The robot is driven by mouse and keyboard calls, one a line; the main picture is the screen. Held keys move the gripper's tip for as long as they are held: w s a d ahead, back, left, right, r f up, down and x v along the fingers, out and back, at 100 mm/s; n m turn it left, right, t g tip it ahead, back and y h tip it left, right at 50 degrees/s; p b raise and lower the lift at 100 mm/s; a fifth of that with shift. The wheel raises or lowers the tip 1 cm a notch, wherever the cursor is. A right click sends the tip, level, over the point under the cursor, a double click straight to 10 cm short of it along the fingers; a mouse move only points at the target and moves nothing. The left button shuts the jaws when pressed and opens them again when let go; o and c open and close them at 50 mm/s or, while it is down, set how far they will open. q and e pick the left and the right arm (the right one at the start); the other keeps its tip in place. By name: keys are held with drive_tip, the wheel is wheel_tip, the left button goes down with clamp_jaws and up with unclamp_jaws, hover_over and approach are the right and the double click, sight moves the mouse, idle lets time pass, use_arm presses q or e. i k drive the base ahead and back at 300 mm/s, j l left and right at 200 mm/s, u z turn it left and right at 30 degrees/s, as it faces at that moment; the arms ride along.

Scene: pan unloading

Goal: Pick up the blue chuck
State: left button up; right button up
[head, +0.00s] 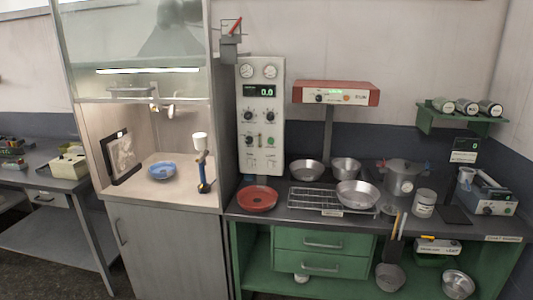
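A blue, round, dish-like piece (162,172), which looks like the blue chuck, lies on the floor of the lit hood at left. A similar red round piece (257,199) lies on the bench right of the hood. Neither of my grippers shows in the head view.
The hood's front is open below its raised glass sash (150,76). On the green bench stand a wire rack (305,201), a metal pan (357,194), a lidded pot (405,178) and a white control panel (261,120). Dark floor shows at lower left.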

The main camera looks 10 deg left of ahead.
sight(162, 169)
drive_tip(key=j+z, duration=0.4)
drive_tip(key=j, duration=3.4)
